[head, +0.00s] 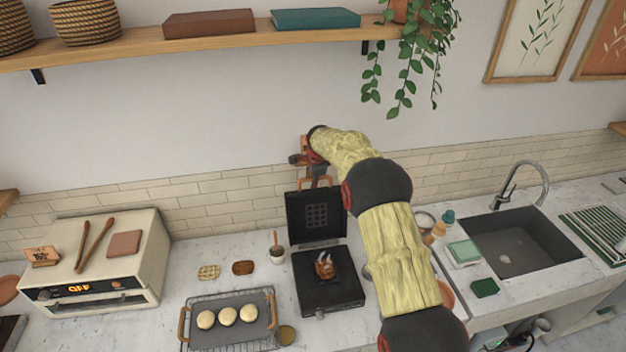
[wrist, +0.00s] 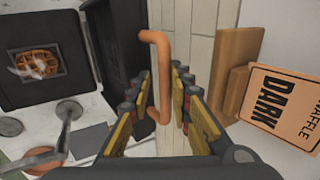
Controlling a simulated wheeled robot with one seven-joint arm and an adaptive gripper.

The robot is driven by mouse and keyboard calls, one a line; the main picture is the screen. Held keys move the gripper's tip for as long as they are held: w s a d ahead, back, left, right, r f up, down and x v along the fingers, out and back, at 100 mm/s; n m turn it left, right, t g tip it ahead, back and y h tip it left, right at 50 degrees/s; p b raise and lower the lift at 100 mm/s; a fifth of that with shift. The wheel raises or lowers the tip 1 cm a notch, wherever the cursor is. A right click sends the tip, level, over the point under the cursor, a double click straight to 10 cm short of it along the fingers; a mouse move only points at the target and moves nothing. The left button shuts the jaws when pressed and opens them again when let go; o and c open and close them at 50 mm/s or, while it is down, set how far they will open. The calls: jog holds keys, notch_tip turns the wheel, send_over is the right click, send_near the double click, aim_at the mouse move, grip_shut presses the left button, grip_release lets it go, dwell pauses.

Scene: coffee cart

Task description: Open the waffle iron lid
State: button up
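The waffle iron's dark lid (head: 316,215) stands upright, raised from its base (head: 338,296). A brown waffle (head: 325,268) with pale wisps over it lies on the base; it also shows in the wrist view (wrist: 36,66). My gripper (head: 317,172) is at the top edge of the lid, beside the wall. In the wrist view, the orange handle (wrist: 160,73) passes between the fingers of my gripper (wrist: 166,98). The fingers are apart, with a gap beside the handle; firm contact cannot be seen. My arm hides part of the counter to the right.
A rack tray (head: 233,333) with several round buns lies left of the iron. A small cup (head: 277,250) stands near the lid. A toaster oven (head: 100,265) is at far left, a sink (head: 520,245) at right. A "WAFFLE DARK" sign (wrist: 283,106) and wooden boards (wrist: 237,75) are near my gripper.

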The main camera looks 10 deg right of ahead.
jog(key=shift+s+f, duration=0.15)
jog(key=shift+f, duration=0.25)
jog(key=v, duration=1.2)
jog(key=shift+r, duration=0.1)
